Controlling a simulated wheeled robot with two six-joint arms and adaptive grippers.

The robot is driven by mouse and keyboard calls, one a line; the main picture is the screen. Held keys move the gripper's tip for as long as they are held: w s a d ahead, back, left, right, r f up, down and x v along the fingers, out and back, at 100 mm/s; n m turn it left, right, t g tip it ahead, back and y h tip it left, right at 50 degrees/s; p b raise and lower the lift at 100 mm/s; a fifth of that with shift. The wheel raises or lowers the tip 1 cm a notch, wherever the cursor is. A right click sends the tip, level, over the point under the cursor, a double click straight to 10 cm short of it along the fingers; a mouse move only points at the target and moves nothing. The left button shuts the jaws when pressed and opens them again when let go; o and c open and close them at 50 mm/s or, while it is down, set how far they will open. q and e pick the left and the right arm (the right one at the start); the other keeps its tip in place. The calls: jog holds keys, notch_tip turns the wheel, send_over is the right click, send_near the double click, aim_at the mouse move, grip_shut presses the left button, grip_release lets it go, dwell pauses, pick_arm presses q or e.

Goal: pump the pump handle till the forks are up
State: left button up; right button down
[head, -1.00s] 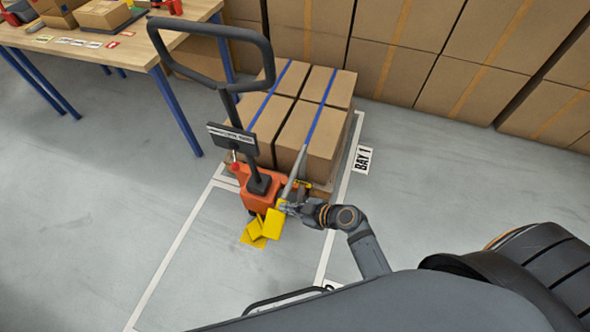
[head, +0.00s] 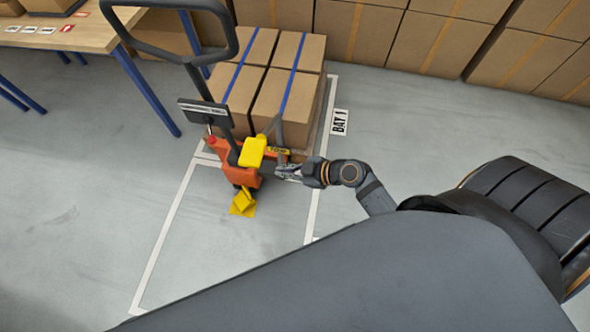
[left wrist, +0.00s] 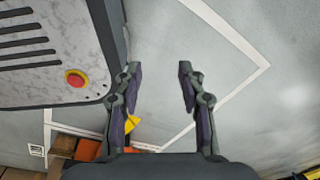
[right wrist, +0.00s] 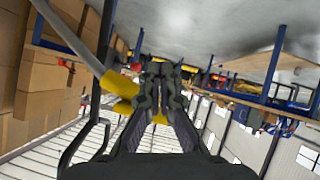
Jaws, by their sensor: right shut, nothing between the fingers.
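The orange pallet truck (head: 228,164) stands upright at the boxes, with a black looped tiller (head: 180,48). Its pump handle appears to be the grey bar with a yellow block (head: 252,151) at its end. In the right wrist view the grey bar (right wrist: 68,42) and yellow part (right wrist: 122,88) are close beyond the fingers. My right gripper (head: 281,172) is shut and empty, just right of and below the yellow block; touching cannot be told. It also shows in the right wrist view (right wrist: 160,85). My left gripper (left wrist: 158,70) is open and empty. The forks are hidden under the load.
Strapped boxes (head: 272,85) stand on the truck beside the BAY 1 sign (head: 339,121). A table (head: 85,32) with blue legs is at upper left. Stacked cartons (head: 445,45) line the back. A yellow piece (head: 243,202) lies low at the truck's foot. Front floor is clear.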

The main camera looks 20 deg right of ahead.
pick_arm(q)
jog(key=shift+w, duration=1.2)
pick_arm(e)
jog(key=shift+v, duration=1.8)
pick_arm(q)
jog(key=shift+w, duration=0.15)
pick_arm(e)
jog(key=shift+w+r, duration=0.1)
jog(key=shift+w, duration=0.1)
